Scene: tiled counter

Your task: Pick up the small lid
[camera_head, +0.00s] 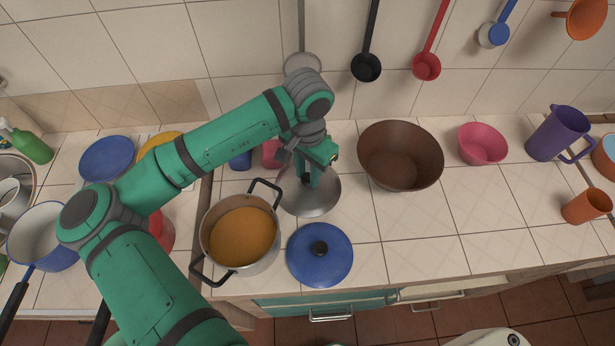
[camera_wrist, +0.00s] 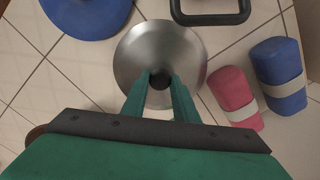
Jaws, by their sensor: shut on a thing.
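The small lid is a round silver metal lid with a dark knob. In the head view the silver lid (camera_head: 314,203) is on or just above the counter, between the pot and the brown bowl. In the wrist view the silver lid (camera_wrist: 140,47) lies at the fingertips. My gripper (camera_head: 308,182) points down at the lid's centre, its green fingers shut on the dark knob. The gripper in the wrist view (camera_wrist: 160,80) has one finger on each side of the knob. I cannot tell whether the lid touches the counter.
A two-handled pot (camera_head: 276,253) with orange contents stands to the left. A blue lid (camera_head: 334,268) lies in front. A brown bowl (camera_head: 420,165) stands close on the right. Behind are a pink object (camera_wrist: 232,90) and a blue object (camera_wrist: 276,62).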

